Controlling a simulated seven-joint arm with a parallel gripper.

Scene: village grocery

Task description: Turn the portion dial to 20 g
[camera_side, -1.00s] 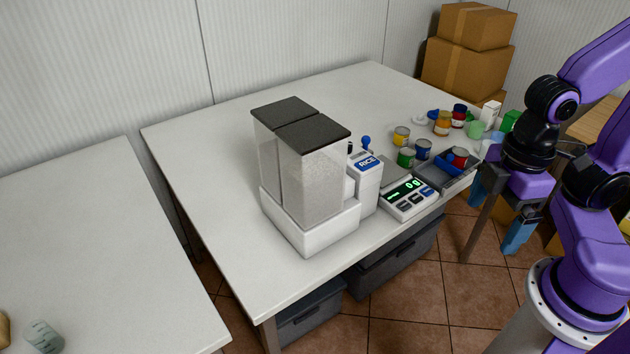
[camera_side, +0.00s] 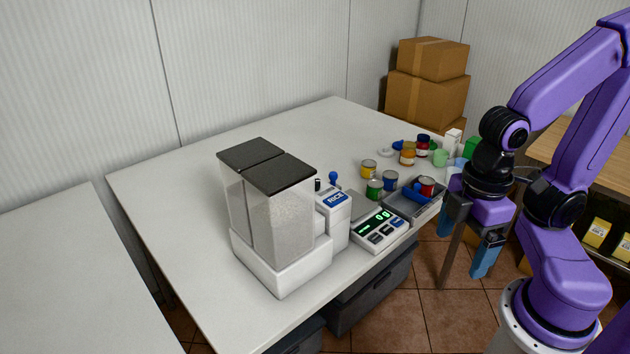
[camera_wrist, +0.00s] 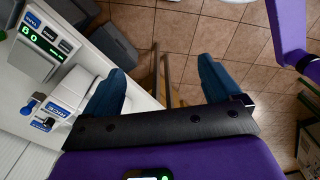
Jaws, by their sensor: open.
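The rice dispenser (camera_side: 333,218) is a white housing with a blue RICE label, joined to two clear bins with dark lids (camera_side: 270,210). A blue knob (camera_side: 334,177) and a small dark knob (camera_side: 318,184) stand on its top. The blue knob also shows in the wrist view (camera_wrist: 28,107). I cannot make out a portion dial or its gram marks. My gripper (camera_side: 462,250) is open and empty off the table's right front edge, apart from the dispenser. Its two blue fingers are spread in the wrist view (camera_wrist: 162,78).
Cardboard boxes (camera_side: 428,95) are stacked at the back. Grey bins (camera_side: 370,290) sit under the table. The table's left part (camera_side: 165,190) is clear.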

